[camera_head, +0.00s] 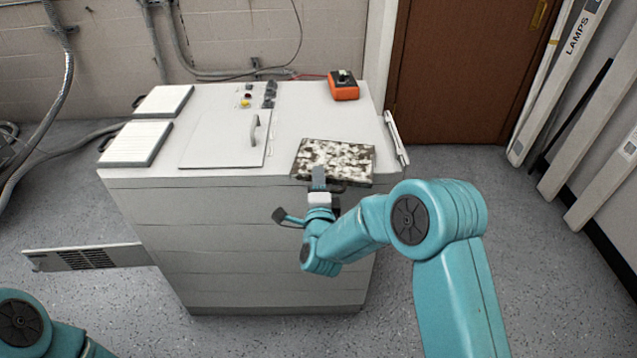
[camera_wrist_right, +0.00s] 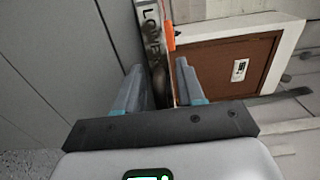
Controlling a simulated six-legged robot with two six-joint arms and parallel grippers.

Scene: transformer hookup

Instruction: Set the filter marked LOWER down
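The filter (camera_head: 340,160) has a mottled dark-and-white face and lies roughly flat at the front right of the grey cabinet's top (camera_head: 295,125), slightly over its front edge. In the right wrist view its narrow edge (camera_wrist_right: 153,35) carries lettering that reads LOWER. My right gripper (camera_head: 319,180) is at the filter's front edge. In the right wrist view its fingers (camera_wrist_right: 160,75) stand on either side of that edge, with a narrow gap beside the right finger. The filter's underside is hidden. My left gripper is out of view.
An orange box (camera_head: 343,88) stands at the back right of the cabinet top. Two pale ribbed panels (camera_head: 137,143) lie at its left. A hatch with a handle (camera_head: 255,130) is in the middle. A vented panel (camera_head: 88,258) sits low at the left. Clear floor lies right.

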